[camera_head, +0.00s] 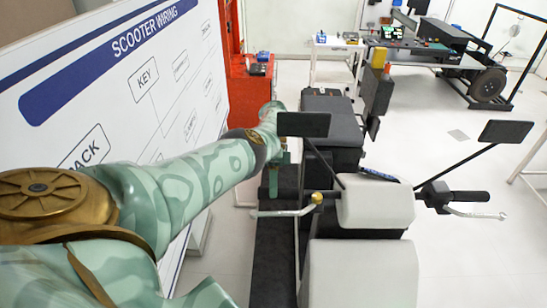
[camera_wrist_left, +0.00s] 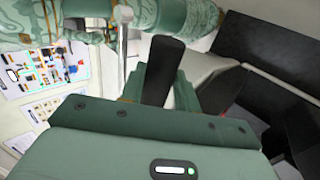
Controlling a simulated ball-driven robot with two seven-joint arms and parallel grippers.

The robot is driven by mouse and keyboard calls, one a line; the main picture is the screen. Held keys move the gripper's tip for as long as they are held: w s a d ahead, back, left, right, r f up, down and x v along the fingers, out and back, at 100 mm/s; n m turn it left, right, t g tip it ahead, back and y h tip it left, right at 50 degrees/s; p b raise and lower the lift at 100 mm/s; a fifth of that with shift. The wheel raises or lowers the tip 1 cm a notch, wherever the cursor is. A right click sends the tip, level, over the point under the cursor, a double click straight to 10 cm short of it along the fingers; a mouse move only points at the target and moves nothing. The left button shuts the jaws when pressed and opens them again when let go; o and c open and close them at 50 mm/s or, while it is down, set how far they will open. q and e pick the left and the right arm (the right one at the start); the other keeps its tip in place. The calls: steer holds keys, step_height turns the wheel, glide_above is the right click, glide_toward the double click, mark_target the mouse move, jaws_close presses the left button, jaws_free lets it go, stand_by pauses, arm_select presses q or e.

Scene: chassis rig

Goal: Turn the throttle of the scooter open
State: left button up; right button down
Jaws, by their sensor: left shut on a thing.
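The scooter stands in front of me, its pale front panel (camera_head: 375,203) towards me and its dark seat (camera_head: 331,118) beyond. My left gripper (camera_head: 277,170) is at the handlebar's left end in the head view, where the arm and gripper hide the throttle grip. In the left wrist view, the black throttle grip (camera_wrist_left: 165,60) lies between the green fingers of my left gripper (camera_wrist_left: 158,90), which is shut on it. A silver brake lever (camera_wrist_left: 122,48) runs beside the grip; it also shows in the head view (camera_head: 283,213). How far the throttle is turned cannot be told.
A mirror (camera_head: 304,125) stands close to my left gripper. The other mirror (camera_head: 506,131) and black grip (camera_head: 469,197) are at the right. A wiring board (camera_head: 120,90) stands close along the left arm. A red cabinet (camera_head: 249,95) is behind.

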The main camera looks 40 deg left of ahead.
arm_select(q)
steer(key=shift+f+g, duration=0.15)
steer(key=shift+g, duration=0.15)
steer(key=o, duration=1)
steer(key=shift+c, duration=0.2)
